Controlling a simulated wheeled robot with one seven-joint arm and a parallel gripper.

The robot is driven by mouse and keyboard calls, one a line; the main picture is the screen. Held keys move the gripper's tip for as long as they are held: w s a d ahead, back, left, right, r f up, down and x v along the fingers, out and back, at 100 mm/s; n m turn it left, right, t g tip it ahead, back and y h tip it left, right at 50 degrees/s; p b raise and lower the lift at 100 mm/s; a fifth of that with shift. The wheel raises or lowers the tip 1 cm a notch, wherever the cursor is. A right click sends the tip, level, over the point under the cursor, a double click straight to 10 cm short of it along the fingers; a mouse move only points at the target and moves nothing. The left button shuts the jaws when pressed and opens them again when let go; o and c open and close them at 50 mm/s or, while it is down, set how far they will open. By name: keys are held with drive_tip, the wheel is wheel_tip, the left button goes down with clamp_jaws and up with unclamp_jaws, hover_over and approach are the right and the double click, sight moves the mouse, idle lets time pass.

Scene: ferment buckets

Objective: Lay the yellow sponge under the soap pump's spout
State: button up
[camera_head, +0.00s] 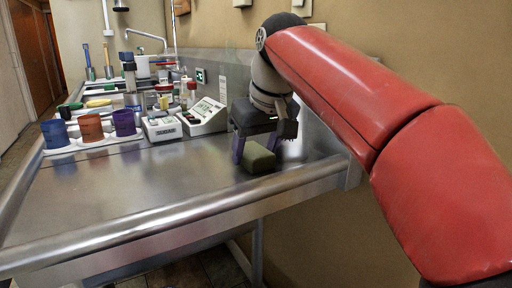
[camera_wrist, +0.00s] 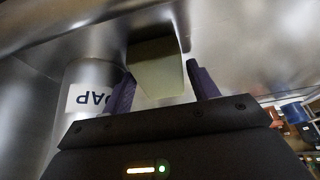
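A dull yellow-green block (camera_head: 257,158), which looks like the sponge, is low over or on the steel counter near its right end. In the wrist view the block (camera_wrist: 158,72) lies between the two purple fingers of my gripper (camera_wrist: 160,82). In the head view my gripper (camera_head: 258,150) points down around it. The fingers stand close to its sides; I cannot tell whether they press on it. A steel cylinder with a white label, partly reading "SOAP" upside down (camera_wrist: 92,97), stands left of the block in the wrist view. Its spout is not in sight.
White instruments (camera_head: 203,117) and bottles stand by the back wall. The counter's front middle (camera_head: 140,185) is clear; its raised front rim (camera_head: 150,232) runs nearby.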

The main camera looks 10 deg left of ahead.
drive_tip(key=shift+r, duration=0.1)
drive_tip(key=p+v, duration=0.2)
drive_tip(key=v, duration=1)
drive_tip(key=s+d+f+m+h, duration=0.1)
drive_tip(key=s+d+f, duration=0.4)
drive_tip(key=f, duration=0.5)
drive_tip(key=s+d+f+m+t, duration=0.1)
drive_tip(key=s+d+f+m, duration=0.3)
drive_tip(key=d+f, duration=0.3)
drive_tip(key=s+d+f+m+t+h, duration=0.1)
drive_tip(key=s+d+f, duration=0.5)
drive_tip(key=f, duration=0.9)
drive_tip(key=shift+s+d+m+h, duration=0.3)
drive_tip(key=shift+s+d+m, duration=0.15)
drive_tip(key=shift+m, duration=0.25)
drive_tip(key=shift+f, duration=0.1)
